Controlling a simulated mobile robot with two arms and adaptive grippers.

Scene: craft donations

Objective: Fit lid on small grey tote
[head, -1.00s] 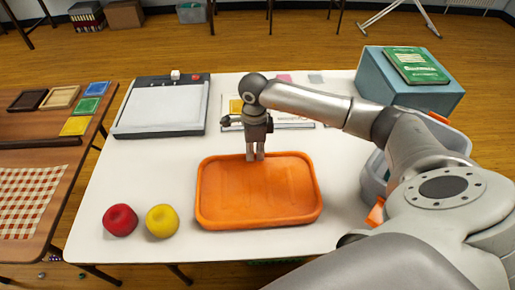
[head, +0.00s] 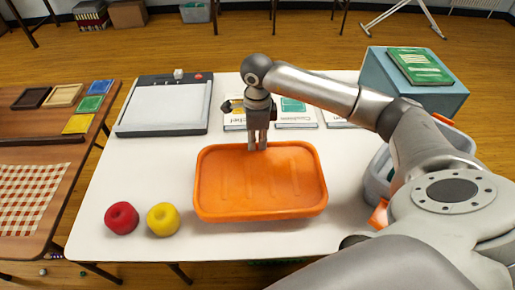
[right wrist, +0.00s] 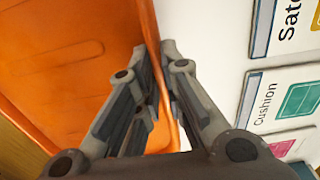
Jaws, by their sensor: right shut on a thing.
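The orange lid (head: 260,185), a shallow ribbed piece with a raised rim, is over the white table in front of me. My right gripper (head: 258,147) is shut on the middle of its far rim, and the lid seems slightly above the table. In the right wrist view the fingers (right wrist: 158,95) pinch the rim of the lid (right wrist: 70,60). The grey tote (head: 376,180) stands at the table's right side, largely hidden behind my right arm; orange parts (head: 379,214) show at its ends. My left gripper is not in view.
A paper trimmer (head: 163,107) is at the back left. Flat packets (head: 296,117) lie behind the gripper. A blue box (head: 434,98) with a green book (head: 420,66) stands back right.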

